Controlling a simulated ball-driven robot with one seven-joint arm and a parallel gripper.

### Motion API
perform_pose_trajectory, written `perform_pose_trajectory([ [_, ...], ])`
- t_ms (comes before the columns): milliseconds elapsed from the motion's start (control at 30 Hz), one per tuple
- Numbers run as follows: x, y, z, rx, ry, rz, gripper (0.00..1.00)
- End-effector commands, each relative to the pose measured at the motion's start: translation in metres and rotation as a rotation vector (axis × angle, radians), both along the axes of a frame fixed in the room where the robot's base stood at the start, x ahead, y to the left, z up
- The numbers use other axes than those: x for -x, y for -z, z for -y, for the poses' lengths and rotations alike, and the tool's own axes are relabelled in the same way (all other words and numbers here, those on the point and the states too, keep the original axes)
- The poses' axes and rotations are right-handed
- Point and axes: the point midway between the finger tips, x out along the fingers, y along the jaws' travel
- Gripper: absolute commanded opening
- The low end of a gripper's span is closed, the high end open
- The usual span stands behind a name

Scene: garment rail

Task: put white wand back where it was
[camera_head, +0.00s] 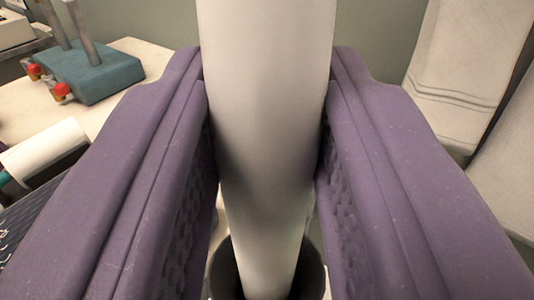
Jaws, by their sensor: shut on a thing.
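The white wand (266,90) stands upright in the middle of the view, running from the top edge down between my gripper's fingers. My gripper (266,165) has two purple padded fingers, shut on the wand from left and right. The wand's lower end is over or inside a dark round holder (226,275) at the bottom centre. I cannot tell how deep the lower end sits or whether it touches the holder's bottom. The wand's top is out of view.
A pale table (135,55) at left bears a teal block (95,72) with metal posts and red-tipped parts. A white roll (45,152) lies at the left edge. Pale folded cloth (465,60) hangs at right. A green-grey wall is behind.

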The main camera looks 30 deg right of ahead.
Motion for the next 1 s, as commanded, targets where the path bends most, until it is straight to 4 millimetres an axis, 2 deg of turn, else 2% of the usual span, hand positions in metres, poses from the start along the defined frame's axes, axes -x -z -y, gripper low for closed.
perform_pose_trajectory([
  [233,-0.0001,0.0023,0.0002,0.002,0.0,0.003,0.0],
  [267,0.0,0.0025,0.0,0.0,0.0,0.0,0.36],
  [300,0.0,0.002,0.0,0.0,0.0,0.0,0.45],
  [367,0.0,0.0018,0.0,0.0,0.0,0.0,0.57],
  [933,-0.0001,-0.0024,-0.0001,0.0,0.0,-0.001,0.57],
  [1000,0.0075,-0.0011,-0.0044,-0.002,0.001,-0.003,0.57],
])
